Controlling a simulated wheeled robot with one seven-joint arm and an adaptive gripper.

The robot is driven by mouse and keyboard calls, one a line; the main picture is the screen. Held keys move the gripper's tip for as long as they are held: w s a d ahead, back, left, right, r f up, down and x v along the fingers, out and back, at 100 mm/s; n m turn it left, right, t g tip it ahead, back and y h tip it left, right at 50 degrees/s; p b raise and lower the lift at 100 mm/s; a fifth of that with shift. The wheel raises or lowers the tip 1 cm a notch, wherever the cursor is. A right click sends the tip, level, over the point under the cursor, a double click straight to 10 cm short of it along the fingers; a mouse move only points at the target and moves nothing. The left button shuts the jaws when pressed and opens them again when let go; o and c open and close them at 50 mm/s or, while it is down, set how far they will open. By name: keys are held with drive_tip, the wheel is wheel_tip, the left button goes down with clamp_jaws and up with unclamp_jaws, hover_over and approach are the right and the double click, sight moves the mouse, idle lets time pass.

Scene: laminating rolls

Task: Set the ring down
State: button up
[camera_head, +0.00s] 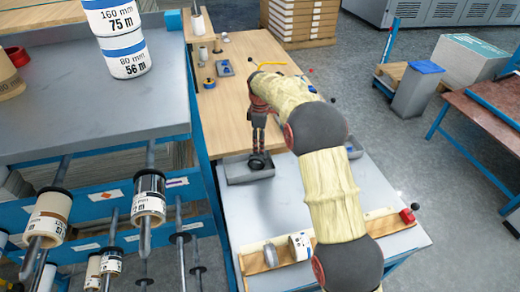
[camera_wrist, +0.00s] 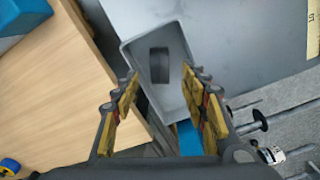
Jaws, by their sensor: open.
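The dark ring (camera_head: 258,163) is at the small grey tray (camera_head: 233,172) on the grey worktop in the head view. In the wrist view the ring (camera_wrist: 159,65) shows as a dark, short band inside the tray (camera_wrist: 176,99). My gripper (camera_head: 258,150) points down over the tray, with its fingertips close above the ring. In the wrist view my gripper (camera_wrist: 160,76) has its yellow-padded fingers spread apart, with clear gaps on both sides of the ring. I cannot tell exactly how the ring's underside meets the tray floor.
A wooden table (camera_head: 240,100) with small tools lies behind the tray. A grey bench with labelled rolls (camera_head: 125,55) stands at left, with rolls on spindles (camera_head: 148,205) below. A wooden rail (camera_head: 330,242) crosses the front of the worktop. Bare worktop lies between.

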drive_tip(key=s+d+r+m+t+p, duration=0.15)
drive_tip(key=s+r, duration=0.25)
drive_tip(key=r, duration=0.5)
drive_tip(key=s+d+r+m, duration=0.25)
drive_tip(key=s+r, duration=0.25)
drive_tip(key=r, duration=0.5)
drive_tip(key=s+d+r+m+t, duration=0.1)
drive_tip(key=s+d+r+m, duration=0.35)
drive_tip(key=s, duration=0.65)
drive_tip(key=s+d+f+m+t, duration=0.1)
drive_tip(key=s+d+m, duration=0.2)
drive_tip(key=s, duration=1)
drive_tip(key=s+d+m+t, duration=0.2)
drive_tip(key=s+d+m, duration=0.1)
drive_tip(key=s, duration=1.1)
drive_tip(key=shift+f+m, duration=0.4)
drive_tip(key=shift+m, duration=0.25)
